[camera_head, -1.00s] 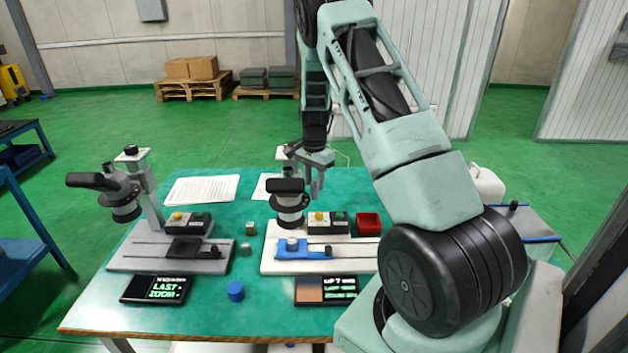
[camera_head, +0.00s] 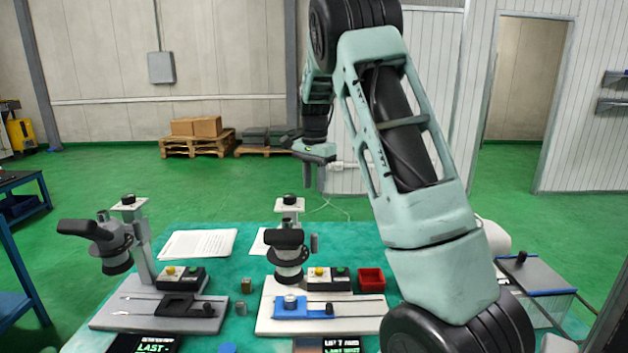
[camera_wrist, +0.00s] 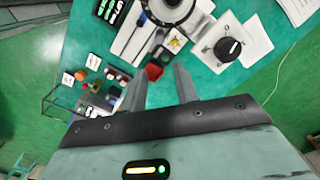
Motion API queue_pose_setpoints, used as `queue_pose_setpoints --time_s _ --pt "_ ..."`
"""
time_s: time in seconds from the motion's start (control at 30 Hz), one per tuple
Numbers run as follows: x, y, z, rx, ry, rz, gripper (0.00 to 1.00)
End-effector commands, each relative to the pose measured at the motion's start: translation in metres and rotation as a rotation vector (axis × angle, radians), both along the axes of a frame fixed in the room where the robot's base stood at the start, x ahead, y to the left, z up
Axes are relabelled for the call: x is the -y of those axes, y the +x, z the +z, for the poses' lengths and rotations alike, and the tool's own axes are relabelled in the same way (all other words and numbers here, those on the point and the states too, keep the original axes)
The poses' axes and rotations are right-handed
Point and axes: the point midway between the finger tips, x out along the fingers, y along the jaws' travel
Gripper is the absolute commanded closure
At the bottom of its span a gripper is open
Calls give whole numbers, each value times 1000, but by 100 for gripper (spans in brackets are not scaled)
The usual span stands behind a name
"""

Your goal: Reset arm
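My gripper (camera_head: 314,176) is raised above the far edge of the green table in the head view, with its fingers pointing down. In the wrist view, its two fingers (camera_wrist: 160,88) stand apart with nothing between them. The right microscope station (camera_head: 288,252) has a white base, a blue sliding stage (camera_head: 303,310) and a button box. The left microscope station (camera_head: 115,250) has a grey base and a dark stage. A red bin (camera_head: 371,280) stands beside the right station.
Papers (camera_head: 198,243) lie at the back of the table. A clear-sided box (camera_head: 535,280) is at the right. Pallets with boxes (camera_head: 197,138) stand far behind on open floor.

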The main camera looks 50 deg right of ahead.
Motion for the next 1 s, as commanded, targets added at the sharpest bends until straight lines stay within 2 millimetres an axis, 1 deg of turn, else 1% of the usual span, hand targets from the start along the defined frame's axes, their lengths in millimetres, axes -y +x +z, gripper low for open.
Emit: queue_pose_setpoints --time_s 0.1,0.2,0.83,0.87,0.93,0.97,1.0 --pt "0 0 11 1 0 0 69" --pt "0 0 15 -1 1 0 69" --pt "0 0 15 -1 1 0 69" --pt "-4 1 15 0 3 9 69" --pt "-21 5 13 6 12 60 69" --pt "-33 8 11 9 18 93 69" --pt "-52 11 8 14 28 149 69"
